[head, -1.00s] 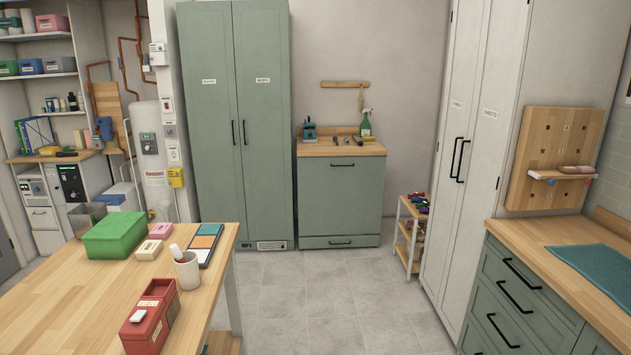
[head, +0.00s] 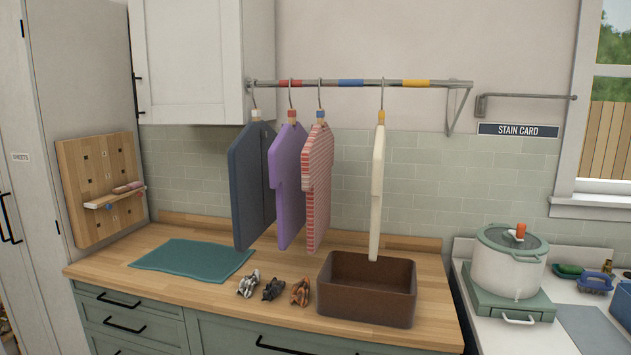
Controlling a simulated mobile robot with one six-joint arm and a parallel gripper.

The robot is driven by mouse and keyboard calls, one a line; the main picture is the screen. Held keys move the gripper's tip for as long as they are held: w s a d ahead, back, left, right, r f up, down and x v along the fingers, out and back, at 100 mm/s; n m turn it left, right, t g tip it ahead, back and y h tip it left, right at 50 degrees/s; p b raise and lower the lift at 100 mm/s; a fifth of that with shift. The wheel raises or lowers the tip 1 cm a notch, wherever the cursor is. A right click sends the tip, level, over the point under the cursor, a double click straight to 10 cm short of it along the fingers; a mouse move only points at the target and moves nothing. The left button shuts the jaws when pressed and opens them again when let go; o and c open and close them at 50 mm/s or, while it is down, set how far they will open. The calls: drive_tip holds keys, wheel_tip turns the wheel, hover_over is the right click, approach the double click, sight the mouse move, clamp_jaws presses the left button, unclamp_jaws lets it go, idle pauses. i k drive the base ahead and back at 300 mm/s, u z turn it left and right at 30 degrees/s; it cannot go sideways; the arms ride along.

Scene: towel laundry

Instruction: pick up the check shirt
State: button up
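Several garments hang from a metal rail on the wall above the wooden counter. A cream garment (head: 377,195) hangs apart on the right. My gripper is not in view.
Below the garments, a brown bin (head: 367,288), several small clips or figures (head: 272,290) and a teal mat (head: 193,258) sit on the counter (head: 230,285). The rail (head: 365,84) has coloured bands. A white pot (head: 510,262) stands at right.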

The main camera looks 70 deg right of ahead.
sight(317, 156)
drive_tip(key=u, duration=0.1)
drive_tip(key=k, duration=1.2)
drive_tip(key=z, duration=1.95)
drive_tip(key=i, duration=1)
drive_tip(key=z, duration=0.05)
